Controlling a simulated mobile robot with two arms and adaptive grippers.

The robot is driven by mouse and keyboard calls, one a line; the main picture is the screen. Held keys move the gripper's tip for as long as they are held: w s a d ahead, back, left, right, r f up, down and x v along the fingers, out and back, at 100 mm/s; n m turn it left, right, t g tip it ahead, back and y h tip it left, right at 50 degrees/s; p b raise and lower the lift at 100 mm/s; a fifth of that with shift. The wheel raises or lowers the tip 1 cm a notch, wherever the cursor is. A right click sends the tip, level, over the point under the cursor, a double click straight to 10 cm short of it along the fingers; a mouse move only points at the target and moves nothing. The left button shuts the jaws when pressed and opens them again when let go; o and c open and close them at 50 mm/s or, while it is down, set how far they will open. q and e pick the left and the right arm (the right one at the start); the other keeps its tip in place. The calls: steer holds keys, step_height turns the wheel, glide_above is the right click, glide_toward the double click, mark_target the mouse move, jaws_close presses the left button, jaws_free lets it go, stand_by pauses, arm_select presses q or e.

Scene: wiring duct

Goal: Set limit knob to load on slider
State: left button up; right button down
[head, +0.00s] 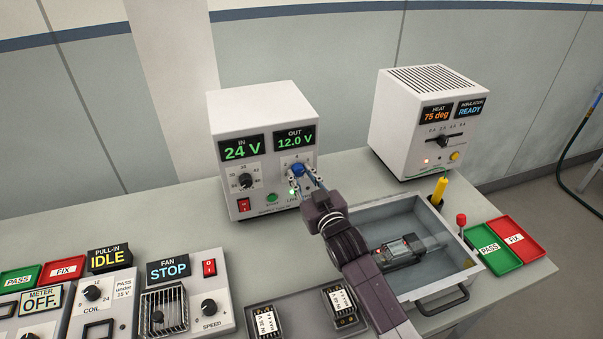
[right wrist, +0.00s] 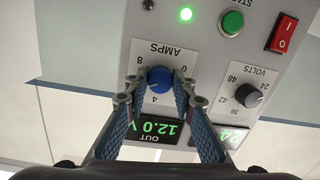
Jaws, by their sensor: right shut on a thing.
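The blue limit knob (right wrist: 159,79) sits on the AMPS dial of the white supply box (head: 226,115). In the head view the knob (head: 297,169) shows below the OUT display, which reads 12.0 V. My right gripper (right wrist: 160,99) is shut on the knob, with a finger on each side. The gripper also shows in the head view (head: 305,182). The knob's pointer is not clear. The load slider (head: 443,140) is on the white heater box (head: 391,124) at the right, near the middle of its 0 A to 6 A scale. My left gripper is out of view.
A black VOLTS knob (right wrist: 248,95), red switch (right wrist: 283,32) and green button (right wrist: 231,22) are beside the blue knob. A grey tray (head: 365,222) stands below the heater box, with green and red trays (head: 517,237) to its right. Control panels fill the front left.

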steer(key=n, duration=0.5)
steer(key=shift+h, duration=0.3)
steer(key=n, duration=0.6)
steer(key=n+h, duration=0.1)
steer(key=n, duration=0.5)
steer(key=shift+r+t, duration=0.1)
steer(key=shift+t, duration=0.3)
steer(key=n, duration=0.5)
steer(key=shift+a+n, duration=0.1)
steer(key=shift+n, duration=0.3)
steer(key=shift+t, duration=0.3)
steer(key=c, duration=1.6)
jaws_free()
steer(key=shift+s, duration=0.1)
